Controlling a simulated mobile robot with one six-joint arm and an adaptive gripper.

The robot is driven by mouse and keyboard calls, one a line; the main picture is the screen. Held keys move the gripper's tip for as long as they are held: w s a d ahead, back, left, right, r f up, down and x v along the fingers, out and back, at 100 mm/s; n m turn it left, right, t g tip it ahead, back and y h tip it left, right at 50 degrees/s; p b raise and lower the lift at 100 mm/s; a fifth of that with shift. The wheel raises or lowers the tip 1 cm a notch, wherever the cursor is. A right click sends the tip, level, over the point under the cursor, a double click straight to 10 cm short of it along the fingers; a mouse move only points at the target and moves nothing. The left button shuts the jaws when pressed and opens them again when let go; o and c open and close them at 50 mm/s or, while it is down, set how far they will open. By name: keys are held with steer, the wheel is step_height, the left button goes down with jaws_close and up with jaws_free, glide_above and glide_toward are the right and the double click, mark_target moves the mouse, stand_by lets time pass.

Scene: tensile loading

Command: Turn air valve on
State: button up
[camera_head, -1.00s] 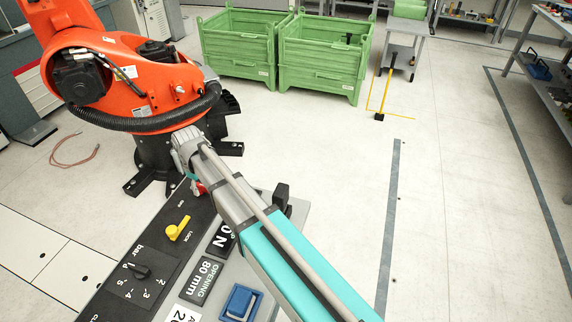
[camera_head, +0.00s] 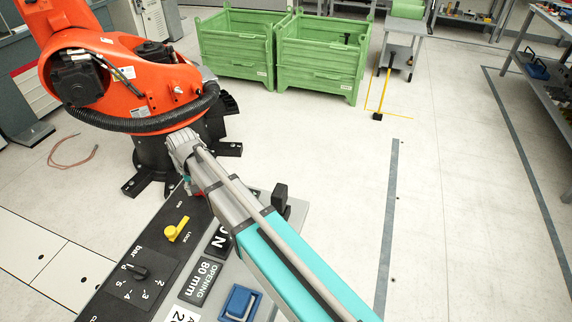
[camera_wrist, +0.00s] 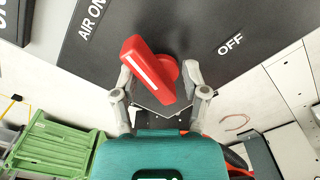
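The air valve's red handle (camera_wrist: 147,70), with a white stripe along it, is on a dark panel in the wrist view. The printed words "AIR ON" (camera_wrist: 92,18) are to its left and "OFF" (camera_wrist: 231,44) to its right. The handle slants, with one end up and left towards "AIR ON". My gripper (camera_wrist: 158,77) is open, with one grey finger on each side of the handle. A gap shows beside the handle; I cannot tell whether a finger touches it. In the head view only a small red patch shows beside my arm.
An orange robot arm (camera_head: 120,85) stands close behind. Green crates (camera_head: 320,62) are farther back. Open floor lies to the right.

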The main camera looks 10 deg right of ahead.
steer(key=m, duration=0.4)
steer(key=shift+a+m, duration=0.3)
steer(key=m, duration=0.3)
steer(key=shift+w+a+m, duration=0.1)
steer(key=shift+a+m, duration=0.15)
steer(key=shift+m, duration=0.15)
steer(key=shift+r, duration=0.3)
step_height(320, 180, up, 14)
steer(key=p, duration=1.4)
steer(key=s+d+n, duration=0.1)
steer(key=s+d, duration=0.2)
steer(key=d, duration=0.6)
steer(key=s+d+n, duration=0.2)
steer(key=s+d, duration=0.1)
steer(key=d, duration=0.6)
steer(key=s+d+n, duration=0.1)
steer(key=s+d, duration=0.2)
steer(key=d, duration=0.7)
steer(key=shift+s+f+n, duration=0.3)
steer(key=shift+f+n, duration=0.1)
